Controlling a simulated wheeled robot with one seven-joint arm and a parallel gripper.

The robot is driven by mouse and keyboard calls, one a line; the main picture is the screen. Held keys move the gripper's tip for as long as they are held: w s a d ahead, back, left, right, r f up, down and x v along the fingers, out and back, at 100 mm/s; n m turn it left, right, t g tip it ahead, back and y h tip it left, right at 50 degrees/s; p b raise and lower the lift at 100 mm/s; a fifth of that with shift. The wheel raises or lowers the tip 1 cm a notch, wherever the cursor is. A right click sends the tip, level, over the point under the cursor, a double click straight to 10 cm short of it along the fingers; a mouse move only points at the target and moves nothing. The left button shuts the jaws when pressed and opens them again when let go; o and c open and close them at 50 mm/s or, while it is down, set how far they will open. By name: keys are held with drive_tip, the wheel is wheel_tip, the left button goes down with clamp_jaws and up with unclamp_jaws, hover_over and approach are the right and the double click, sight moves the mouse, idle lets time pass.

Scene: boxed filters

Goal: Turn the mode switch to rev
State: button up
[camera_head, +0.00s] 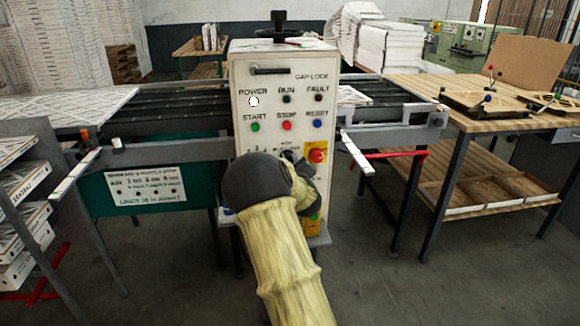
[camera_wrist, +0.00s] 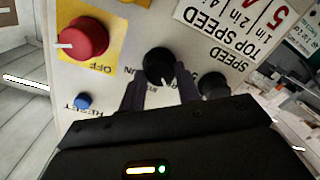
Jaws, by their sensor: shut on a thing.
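The mode switch (camera_wrist: 158,62) is a black round knob on the white control panel (camera_wrist: 125,30), between the yellow plate and the speed knob in the wrist view. The panel appears upside down there. My gripper (camera_wrist: 159,84) has one dark finger on each side of the knob and is shut on it. A small pale mark shows on the knob's lower side. Some lettering around it is hidden by the fingers, so I cannot read which mode it points to. In the head view my arm's dark wrist covers much of the panel's lower part.
A red knob (camera_wrist: 82,38) on a yellow plate and a blue reset button (camera_wrist: 83,101) sit to the left in the wrist view. A black speed knob (camera_wrist: 213,84) is close on the right. A wooden table (camera_head: 500,112) stands right of the cabinet (camera_head: 240,125).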

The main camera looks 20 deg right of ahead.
drive_tip(key=o, duration=1)
drive_tip(key=shift+c, duration=0.2)
drive_tip(key=b+v, duration=0.1)
drive_tip(key=v, duration=1.6)
drive_tip(key=shift+s+b, duration=0.2)
drive_tip(key=shift+b, duration=0.1)
